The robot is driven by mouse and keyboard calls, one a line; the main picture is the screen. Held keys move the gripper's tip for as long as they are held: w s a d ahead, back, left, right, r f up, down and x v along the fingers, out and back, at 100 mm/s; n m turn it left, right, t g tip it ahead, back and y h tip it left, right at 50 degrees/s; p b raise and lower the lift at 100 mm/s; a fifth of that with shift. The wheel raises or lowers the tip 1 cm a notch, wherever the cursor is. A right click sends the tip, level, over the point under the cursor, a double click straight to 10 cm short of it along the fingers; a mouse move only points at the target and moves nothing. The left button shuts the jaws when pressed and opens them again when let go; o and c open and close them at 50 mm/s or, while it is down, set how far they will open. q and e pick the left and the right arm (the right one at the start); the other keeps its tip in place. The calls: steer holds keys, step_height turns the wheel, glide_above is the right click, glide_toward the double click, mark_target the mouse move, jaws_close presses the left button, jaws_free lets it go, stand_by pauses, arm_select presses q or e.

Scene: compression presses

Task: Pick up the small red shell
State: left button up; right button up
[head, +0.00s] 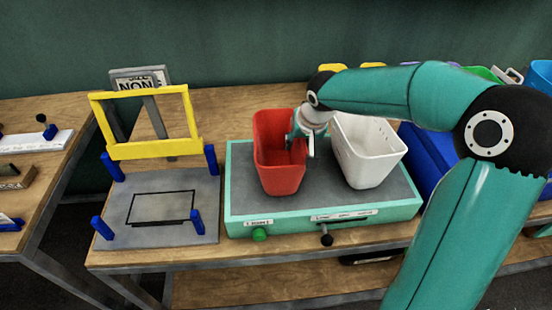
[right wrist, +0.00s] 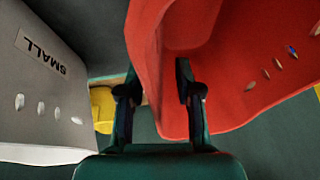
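The red shell (head: 280,150) is an open, bin-like shell standing on the grey top of a teal-edged station. My right gripper (head: 303,140) is at its right rim, pointing down. In the right wrist view, the gripper (right wrist: 157,85) has its fingers apart, one in front of the red shell (right wrist: 225,60) and the other just beyond its edge. Contact with the wall cannot be told. A white shell (head: 368,150) stands close to the right; its label reads "SMALL" in the right wrist view (right wrist: 40,95). My left gripper is out of view.
The teal-edged station (head: 330,222) has a green knob (head: 260,235) and a black knob (head: 327,240) on its front. Left of it is a grey plate with blue posts and a yellow frame (head: 150,150). Blue bins (head: 430,165) stand at right, behind my arm.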

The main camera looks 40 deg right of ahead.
steer(key=shift+f, duration=0.2)
stand_by(0.5)
jaws_close()
